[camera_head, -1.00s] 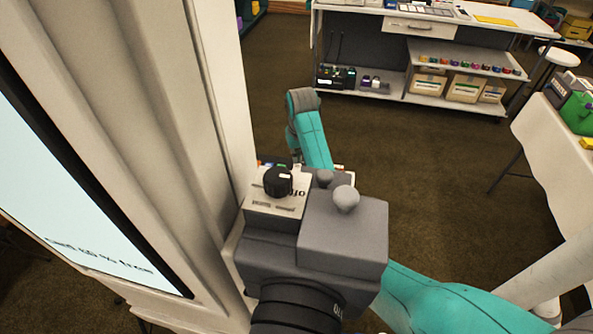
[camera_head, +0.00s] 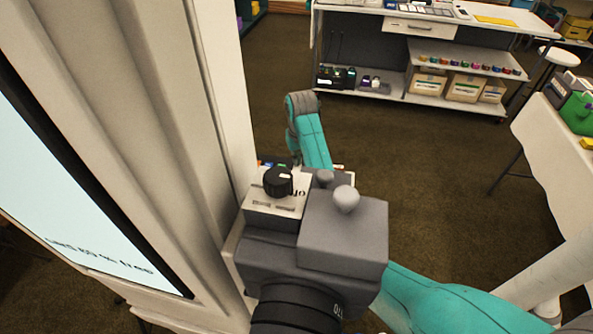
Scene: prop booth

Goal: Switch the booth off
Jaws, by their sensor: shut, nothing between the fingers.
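A black round knob (camera_head: 278,181) with a pale mark sits on a light plate (camera_head: 262,205) on top of a grey camera-like body. Dark lettering beside the knob appears to include "off", partly covered. A grey box (camera_head: 343,235) with a pale rounded button (camera_head: 346,199) and a smaller grey one (camera_head: 324,178) stands right of the plate. A black ridged lens (camera_head: 297,308) faces me below. My teal arm passes behind this body and bends at a grey joint beyond the knob. Its far end drops behind the knob and plate, so my gripper's fingers are hidden.
A pale column (camera_head: 205,110) and a lit screen (camera_head: 55,185) stand close on the left. A shelf unit (camera_head: 425,60) with boxes is at the back. A cloth-covered table (camera_head: 560,150) is at right. Brown floor (camera_head: 430,155) lies clear between them.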

